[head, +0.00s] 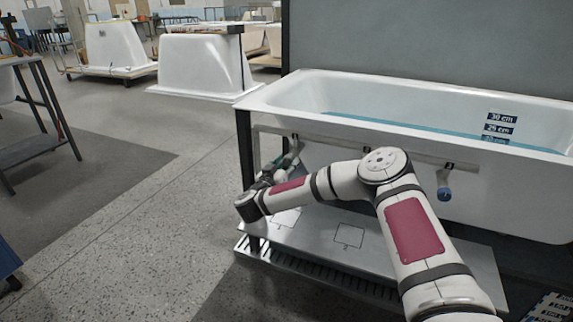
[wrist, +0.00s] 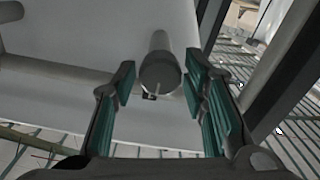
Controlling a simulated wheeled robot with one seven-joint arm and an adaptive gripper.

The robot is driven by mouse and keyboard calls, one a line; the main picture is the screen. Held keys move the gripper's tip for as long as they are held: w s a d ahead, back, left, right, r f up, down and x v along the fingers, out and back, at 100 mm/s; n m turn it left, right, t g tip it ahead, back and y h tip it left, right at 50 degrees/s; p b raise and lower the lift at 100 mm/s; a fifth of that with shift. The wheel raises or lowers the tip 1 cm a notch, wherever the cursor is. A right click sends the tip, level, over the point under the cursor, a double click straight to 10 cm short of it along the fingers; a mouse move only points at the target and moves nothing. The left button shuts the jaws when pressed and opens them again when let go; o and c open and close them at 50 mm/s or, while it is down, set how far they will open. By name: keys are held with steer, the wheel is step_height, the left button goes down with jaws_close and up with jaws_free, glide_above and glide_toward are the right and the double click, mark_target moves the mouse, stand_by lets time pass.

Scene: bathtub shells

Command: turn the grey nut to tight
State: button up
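The grey nut (wrist: 160,73) shows in the wrist view as a dark grey round end on a paler pipe, with a small dark tab at its lower edge. My gripper (wrist: 160,78) is open, with its teal-padded fingers on either side of the nut and a narrow gap showing at each side. I cannot tell how deep the nut sits between the fingertips. In the head view, my gripper (head: 286,163) is below the near left end of the white bathtub (head: 340,104); my arm and the gripper hide the nut there.
A blue-ended fitting (head: 444,193) hangs from the rail (head: 330,142) to the right. A dark frame post (head: 244,150) stands close left of my gripper. A metal shelf (head: 349,237) lies below. The floor (head: 150,220) at left is clear.

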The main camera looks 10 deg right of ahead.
steer(key=c, duration=0.6)
steer(key=shift+a+r+m+p, duration=0.1)
steer(key=shift+r+m+p, duration=0.15)
steer(key=shift+p, duration=0.6)
steer(key=shift+m+p, duration=0.55)
steer(key=shift+p, duration=0.4)
steer(key=m+p, duration=0.2)
steer(key=m, duration=0.1)
steer(key=shift+f, duration=0.15)
steer(key=m+b, duration=0.1)
steer(key=m, duration=0.5)
steer(key=shift+f+b, duration=0.15)
steer(key=shift+b, duration=0.15)
steer(key=m+b, duration=0.1)
steer(key=m, duration=0.3)
steer(key=shift+b, duration=0.3)
steer(key=shift+m+b, duration=1)
steer(key=shift+m, duration=0.6)
